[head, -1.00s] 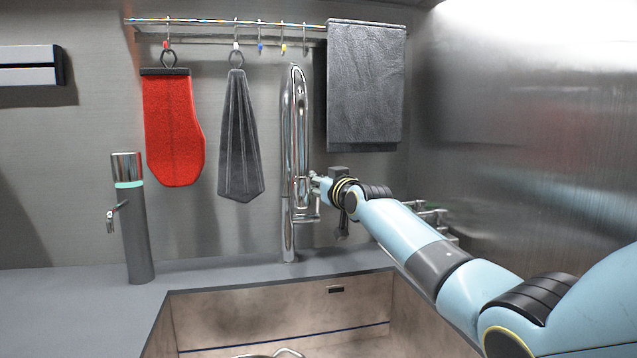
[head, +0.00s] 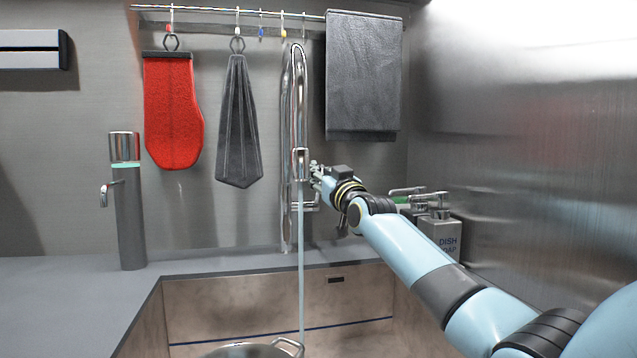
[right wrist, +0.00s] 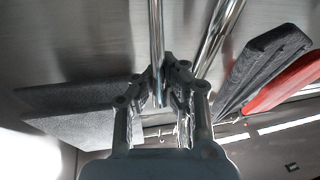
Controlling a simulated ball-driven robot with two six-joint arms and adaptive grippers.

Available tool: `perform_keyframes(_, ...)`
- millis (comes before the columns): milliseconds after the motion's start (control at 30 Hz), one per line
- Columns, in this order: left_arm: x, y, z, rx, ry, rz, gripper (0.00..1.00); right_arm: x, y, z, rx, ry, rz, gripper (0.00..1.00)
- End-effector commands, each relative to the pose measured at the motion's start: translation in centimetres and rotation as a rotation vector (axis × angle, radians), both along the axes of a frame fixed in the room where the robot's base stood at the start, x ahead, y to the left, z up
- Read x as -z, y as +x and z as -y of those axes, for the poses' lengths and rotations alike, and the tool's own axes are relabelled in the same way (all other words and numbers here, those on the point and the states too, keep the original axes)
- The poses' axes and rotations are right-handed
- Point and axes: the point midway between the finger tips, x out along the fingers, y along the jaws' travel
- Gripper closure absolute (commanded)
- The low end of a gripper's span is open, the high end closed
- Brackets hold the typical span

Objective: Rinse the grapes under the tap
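The chrome tap (head: 288,120) stands upright behind the sink. A thin stream of water (head: 301,250) falls from its spout. A metal pot or colander (head: 250,350) with a handle sits low in the sink, and only its upper rim shows. No grapes show; the inside of the vessel is out of view. My right gripper (head: 317,180) is at the right side of the tap, by its side fitting. In the right wrist view, its fingers (right wrist: 172,75) are close together beside chrome rods, and whether they clasp one is unclear. My left gripper is in neither view.
The sink (head: 230,305) has free room around the stream. A grey dispenser (head: 130,215) stands at left. A red mitt (head: 173,110), grey cloth (head: 238,120) and grey towel (head: 363,75) hang behind. A dish soap bottle (head: 441,232) stands behind my right arm.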

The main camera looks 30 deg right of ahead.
Motion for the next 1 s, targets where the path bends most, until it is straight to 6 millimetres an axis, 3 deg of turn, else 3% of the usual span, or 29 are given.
perform_keyframes(200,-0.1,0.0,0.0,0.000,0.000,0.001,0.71,0.1,0.0,0.1,0.001,-0.004,-0.004,0.98)
perform_keyframes(467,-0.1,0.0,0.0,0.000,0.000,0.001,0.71,0.1,0.0,0.1,0.001,-0.002,-0.004,0.65)
perform_keyframes(767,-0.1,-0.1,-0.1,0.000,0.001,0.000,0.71,-0.3,0.0,0.0,-0.001,-0.001,-0.002,0.65)
perform_keyframes(1000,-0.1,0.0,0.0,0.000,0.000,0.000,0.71,-4.3,0.0,0.0,0.000,-0.001,0.002,0.65)
